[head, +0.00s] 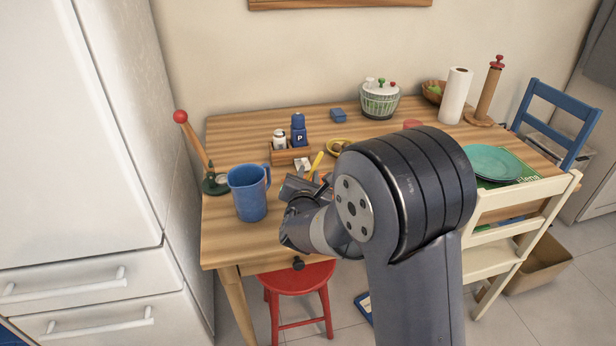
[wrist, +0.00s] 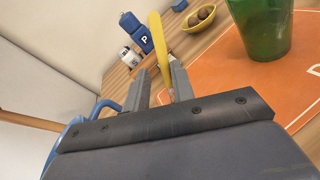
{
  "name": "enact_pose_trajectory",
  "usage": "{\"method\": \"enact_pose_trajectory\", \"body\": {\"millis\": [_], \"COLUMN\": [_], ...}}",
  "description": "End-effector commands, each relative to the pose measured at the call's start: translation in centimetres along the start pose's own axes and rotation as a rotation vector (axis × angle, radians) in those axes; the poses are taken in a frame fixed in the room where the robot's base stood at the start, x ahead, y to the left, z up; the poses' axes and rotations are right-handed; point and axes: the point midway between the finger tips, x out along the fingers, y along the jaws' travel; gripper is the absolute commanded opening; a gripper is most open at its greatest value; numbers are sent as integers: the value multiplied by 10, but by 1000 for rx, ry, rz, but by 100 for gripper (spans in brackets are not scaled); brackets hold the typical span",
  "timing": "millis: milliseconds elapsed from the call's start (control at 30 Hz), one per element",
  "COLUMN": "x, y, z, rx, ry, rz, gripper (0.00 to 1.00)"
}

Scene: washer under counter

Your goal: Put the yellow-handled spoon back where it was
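The yellow-handled spoon (wrist: 161,48) shows mostly as a yellow handle between the two fingers of my gripper (wrist: 164,78) in the wrist view. The handle rises, slightly tilted, beyond the fingertips. In the head view the yellow handle (head: 317,164) sticks up beside my gripper (head: 311,177), above the table's left half. The spoon's lower end is hidden. A blue mug (head: 248,193) stands left of my gripper; part of it shows in the wrist view (wrist: 76,128).
A wooden caddy (head: 291,155) holds a white shaker and a blue pepper mill (head: 298,130) behind my gripper. A yellow bowl (head: 338,146) is near. A green cup (wrist: 263,25) stands on an orange mat (wrist: 222,70). Teal plates (head: 494,162) lie at right.

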Motion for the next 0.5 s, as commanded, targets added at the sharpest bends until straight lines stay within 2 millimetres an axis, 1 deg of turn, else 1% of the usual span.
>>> {"method": "enact_pose_trajectory", "body": {"millis": [100,300,433,500], "x": [0,0,-1,-12], "y": [0,0,2,2], "z": [0,0,5,3], "rx": [0,0,0,0], "ry": [0,0,0,0], "rz": [0,0,0,2], "gripper": [31,31,31,31]}}
